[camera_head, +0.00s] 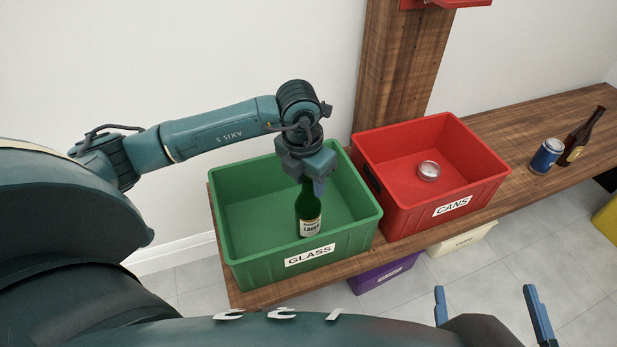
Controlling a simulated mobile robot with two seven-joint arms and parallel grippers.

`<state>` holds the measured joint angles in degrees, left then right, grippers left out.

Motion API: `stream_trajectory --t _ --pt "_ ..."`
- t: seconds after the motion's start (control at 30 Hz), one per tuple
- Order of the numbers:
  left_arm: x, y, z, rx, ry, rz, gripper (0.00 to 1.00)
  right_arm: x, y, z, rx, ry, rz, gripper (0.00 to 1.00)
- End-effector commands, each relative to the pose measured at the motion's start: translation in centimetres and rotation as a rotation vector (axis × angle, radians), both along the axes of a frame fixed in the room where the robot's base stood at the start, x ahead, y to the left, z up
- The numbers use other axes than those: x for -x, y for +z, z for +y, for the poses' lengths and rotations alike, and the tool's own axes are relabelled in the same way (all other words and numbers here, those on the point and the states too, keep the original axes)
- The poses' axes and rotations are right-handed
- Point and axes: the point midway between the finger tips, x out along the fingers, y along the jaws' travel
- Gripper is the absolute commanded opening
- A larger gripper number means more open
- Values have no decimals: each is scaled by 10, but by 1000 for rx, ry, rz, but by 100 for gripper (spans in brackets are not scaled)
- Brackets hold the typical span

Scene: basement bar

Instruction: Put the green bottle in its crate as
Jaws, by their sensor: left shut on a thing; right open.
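The green bottle (308,209) has a pale label reading LAGER and hangs upright inside the green crate labelled GLASS (231,252). My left gripper (309,184) points down over the crate and is shut on the bottle's upper part, hiding its neck. I cannot tell whether the bottle's base touches the crate floor. No other thing shows in the green crate. My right gripper (489,305) is open and empty at the bottom right, in front of the bench.
A red crate labelled CANS (403,219) stands right of the green one, with a can (429,170) inside. A blue can (546,155) and a brown bottle (582,137) stand on the wooden bench (515,127). Purple (385,276), cream (460,240) and yellow (608,220) containers sit lower down.

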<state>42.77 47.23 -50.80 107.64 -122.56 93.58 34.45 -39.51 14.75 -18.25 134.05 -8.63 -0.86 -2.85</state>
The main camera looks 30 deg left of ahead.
Motion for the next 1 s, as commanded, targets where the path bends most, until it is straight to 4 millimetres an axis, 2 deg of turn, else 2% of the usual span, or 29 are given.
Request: stream_trajectory --t 0.07,0.1,0.37,0.67,0.83,1.0 --pt "0 -3 0 0 0 -1 0 0 -1 0 1 2 -13 100" --pt "0 -3 0 -1 0 0 39 0 0 1 1 4 -18 100" --pt "0 -2 0 -1 1 0 60 0 0 2 -2 8 -20 100" --pt "0 2 0 -1 0 0 60 0 2 2 1 7 -7 100" --pt "0 24 1 0 0 -3 60 1 2 -3 6 -14 80 100" --pt "5 64 2 -1 -1 -4 60 1 2 -6 11 -31 155 100"
